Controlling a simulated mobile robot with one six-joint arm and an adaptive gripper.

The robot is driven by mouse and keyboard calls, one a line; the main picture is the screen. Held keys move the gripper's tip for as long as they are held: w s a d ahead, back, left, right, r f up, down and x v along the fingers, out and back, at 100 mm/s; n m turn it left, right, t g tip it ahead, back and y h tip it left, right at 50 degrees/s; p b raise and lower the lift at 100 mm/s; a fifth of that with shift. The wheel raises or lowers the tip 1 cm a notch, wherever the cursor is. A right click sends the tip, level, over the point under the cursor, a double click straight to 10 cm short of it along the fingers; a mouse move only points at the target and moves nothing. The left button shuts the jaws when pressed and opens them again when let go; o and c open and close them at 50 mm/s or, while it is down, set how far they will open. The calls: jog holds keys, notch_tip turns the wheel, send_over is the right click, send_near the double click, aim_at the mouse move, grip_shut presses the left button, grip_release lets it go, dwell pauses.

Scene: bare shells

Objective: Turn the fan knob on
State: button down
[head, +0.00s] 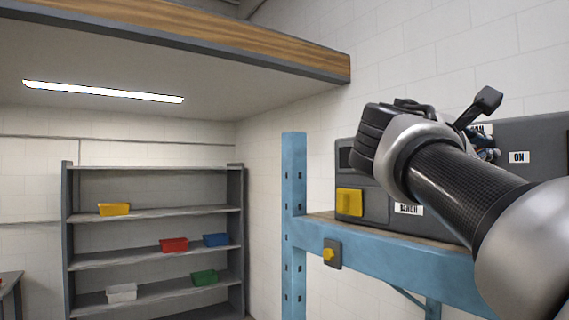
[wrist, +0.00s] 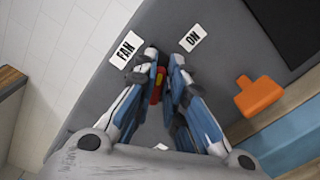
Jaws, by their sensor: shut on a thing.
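The fan knob (wrist: 158,84) shows in the wrist view as a small red and yellow piece between the fingers, next to the FAN label (wrist: 126,50). An ON label (wrist: 193,39) lies just to its right on the grey panel (wrist: 222,62). My gripper (wrist: 164,64) is shut on the knob, its blue and white fingers on either side of it. The fingers hide most of the knob, so I cannot tell which way it points. In the head view my gripper (head: 487,153) is at the panel, mostly hidden behind my arm, and the knob is not visible.
Shelves (head: 155,212) with coloured bins stand left.

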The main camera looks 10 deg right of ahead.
jog(key=m+b, duration=0.1)
jog(key=m, duration=0.1)
jog(key=f+m+b, duration=0.1)
jog(key=m+b, duration=0.1)
jog(key=m, duration=0.1)
jog(key=shift+s, duration=0.1)
jog(key=shift+m, duration=0.3)
dwell(0.4)
jog(key=c, duration=1.6)
grip_release()
jog(key=shift+c, duration=0.2)
jog(key=v, duration=1.2)
jog(key=shift+s, duration=0.1)
